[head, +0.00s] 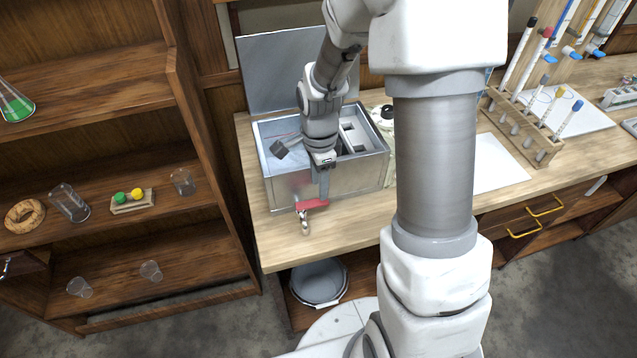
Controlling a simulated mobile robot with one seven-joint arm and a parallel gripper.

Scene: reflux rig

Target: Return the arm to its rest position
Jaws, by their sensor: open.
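My gripper (323,190) hangs at the end of my arm, pointing down, at the front wall of a metal box (352,180) on the wooden bench. It is open. Its fingers are seen nearly edge-on, just above and behind a red handle (312,204) on a small metal fitting (304,222). I cannot tell whether the fingers touch the handle. Nothing shows held between them. My arm comes down over the open box and hides part of its inside.
The box's raised lid (284,70) stands behind it. Right of my column are a wooden rack (519,139) with several tubes and a white sheet (497,163). A shelf unit (84,85) with glassware stands left. A round metal pan (319,283) sits below the bench.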

